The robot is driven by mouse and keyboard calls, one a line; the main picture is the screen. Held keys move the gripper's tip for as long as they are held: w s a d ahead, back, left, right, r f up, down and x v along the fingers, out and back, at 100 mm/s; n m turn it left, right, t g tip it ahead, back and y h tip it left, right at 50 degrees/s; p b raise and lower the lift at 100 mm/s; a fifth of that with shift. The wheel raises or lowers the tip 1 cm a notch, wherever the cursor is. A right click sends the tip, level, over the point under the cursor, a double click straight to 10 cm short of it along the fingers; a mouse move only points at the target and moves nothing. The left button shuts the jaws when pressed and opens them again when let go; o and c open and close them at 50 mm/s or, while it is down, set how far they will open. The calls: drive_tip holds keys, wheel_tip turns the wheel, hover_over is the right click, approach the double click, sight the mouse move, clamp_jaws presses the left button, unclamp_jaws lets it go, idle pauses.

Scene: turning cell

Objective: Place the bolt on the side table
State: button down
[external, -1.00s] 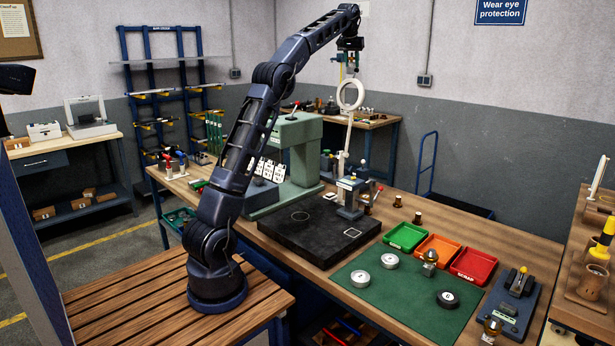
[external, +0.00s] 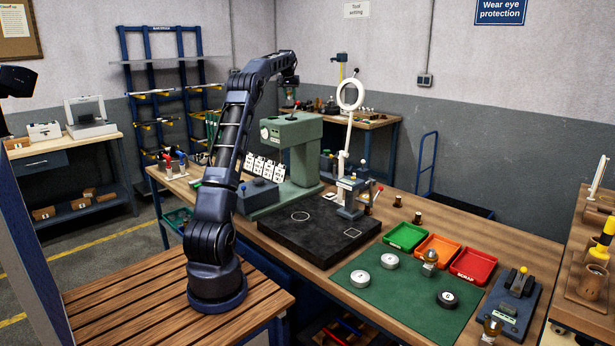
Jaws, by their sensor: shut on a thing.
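My gripper (external: 290,92) hangs high above the main bench, just over the top of the green press. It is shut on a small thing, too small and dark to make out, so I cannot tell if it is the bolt. I cannot clearly pick out a bolt elsewhere. Several tables could be the side table, and I cannot tell which: one with a drawer (external: 42,161) at the left, one at the back (external: 375,122) by the wall, and one at the right edge (external: 583,318). My gripper is apart from all three.
The green press (external: 303,150) stands under my gripper. A white ring lamp (external: 349,95) rises to its right. The black plate (external: 300,237), green mat (external: 377,314) and green, orange and red trays (external: 473,266) fill the bench's near side. A blue rack (external: 151,75) stands behind left.

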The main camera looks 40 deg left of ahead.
drive_tip(key=s+a+f+n, duration=0.1)
drive_tip(key=s+a+f, duration=0.7)
drive_tip(key=s+a, duration=0.4)
drive_tip(key=s+a+f+n+g+y, duration=0.1)
drive_tip(key=s+a+f+n, duration=0.1)
drive_tip(key=s+a+f, duration=0.95)
drive_tip(key=s+a+f+n, duration=0.1)
drive_tip(key=s+a+f, duration=0.3)
drive_tip(key=s+a, duration=0.75)
drive_tip(key=shift+s+d+f+x, duration=0.2)
drive_tip(key=shift+s+d+x, duration=0.2)
drive_tip(key=shift+x, duration=3.15)
drive_tip(key=shift+s+d+f+x, duration=0.25)
drive_tip(key=shift+s+d+x, duration=0.1)
drive_tip(key=shift+x, duration=3.15)
drive_tip(key=shift+s+d+f+x, duration=0.2)
drive_tip(key=shift+s+d+x, duration=0.2)
drive_tip(key=shift+x, duration=3.15)
drive_tip(key=shift+f, duration=0.1)
drive_tip(key=c, duration=1)
unclamp_jaws()
drive_tip(key=shift+c, duration=0.2)
